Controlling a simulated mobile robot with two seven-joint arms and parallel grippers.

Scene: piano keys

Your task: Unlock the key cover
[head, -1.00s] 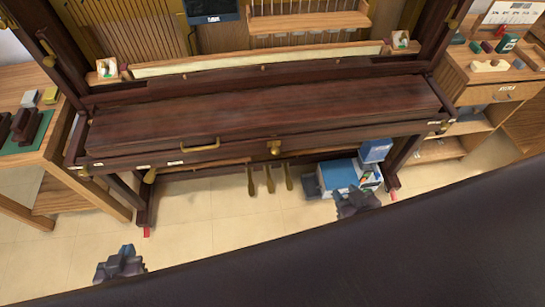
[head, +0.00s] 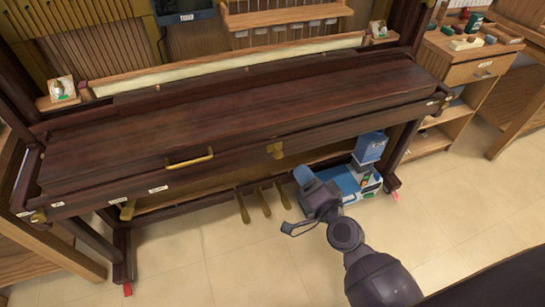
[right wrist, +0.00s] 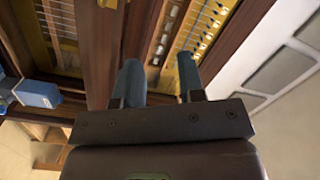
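The key cover (head: 250,115) is a long dark red-brown wooden lid, closed across the front of the piano. A brass lock plate (head: 275,149) sits at the middle of its front edge. A brass handle (head: 190,162) is left of the lock. My right gripper (head: 303,177) is in front of the piano, below and right of the lock, apart from it in the picture. In the right wrist view its two blue fingers (right wrist: 160,78) stand apart with nothing between them. My left gripper is out of view.
A blue and white box (head: 345,182) with a blue container (head: 370,147) stands under the piano's right side, behind my right gripper. Brass pedals (head: 263,202) hang below the middle. A wooden cabinet (head: 480,70) stands at right. The floor in front is clear.

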